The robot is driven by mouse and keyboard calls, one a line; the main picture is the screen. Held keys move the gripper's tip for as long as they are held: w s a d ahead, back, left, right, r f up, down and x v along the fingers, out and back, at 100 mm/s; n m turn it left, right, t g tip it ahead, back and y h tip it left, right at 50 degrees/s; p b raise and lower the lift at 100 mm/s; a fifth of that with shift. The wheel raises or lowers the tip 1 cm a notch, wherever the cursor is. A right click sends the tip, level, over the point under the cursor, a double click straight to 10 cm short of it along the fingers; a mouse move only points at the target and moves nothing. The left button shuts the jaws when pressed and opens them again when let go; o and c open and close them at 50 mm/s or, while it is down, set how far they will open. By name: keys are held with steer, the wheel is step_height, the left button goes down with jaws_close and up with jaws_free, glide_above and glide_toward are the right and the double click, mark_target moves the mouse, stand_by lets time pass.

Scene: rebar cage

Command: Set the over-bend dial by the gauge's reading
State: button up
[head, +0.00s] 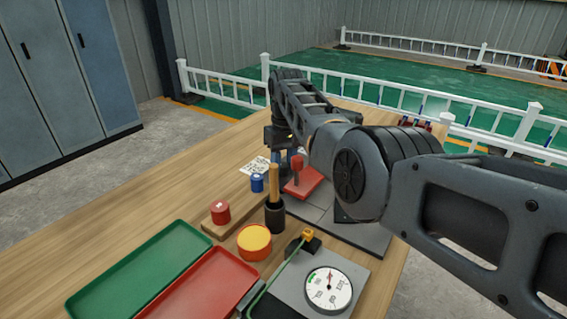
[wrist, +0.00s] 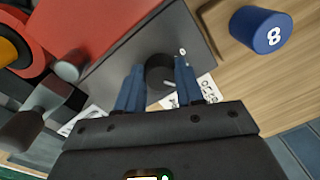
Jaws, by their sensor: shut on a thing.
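In the wrist view my gripper (wrist: 158,82) has its two blue fingers on either side of a dark round dial knob (wrist: 160,70), shut on it. The knob stands on a grey plate (wrist: 195,42) with a small "0" mark at its right. The gauge (head: 328,290) is a round white face with a red needle pointing roughly upward and a green band at its left. Its numbers are too small to read surely. In the head view my gripper (head: 280,157) is at the far end of the bench, and my arm hides much of that area.
A blue cylinder marked 8 (wrist: 262,30) stands beside the plate. A red block (head: 303,183), a wooden-handled tool in a black cup (head: 275,217), a red cylinder (head: 220,211) and a yellow-topped tub (head: 254,242) stand nearby. Green (head: 140,270) and red (head: 200,290) trays lie front left.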

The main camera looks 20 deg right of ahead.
mark_target(285, 164)
steer(key=shift+r, duration=0.1)
steer(key=o, duration=1)
steer(key=shift+o, duration=0.2)
steer(key=r, duration=0.7)
steer(key=shift+d+r, duration=0.2)
steer(key=shift+r, duration=0.15)
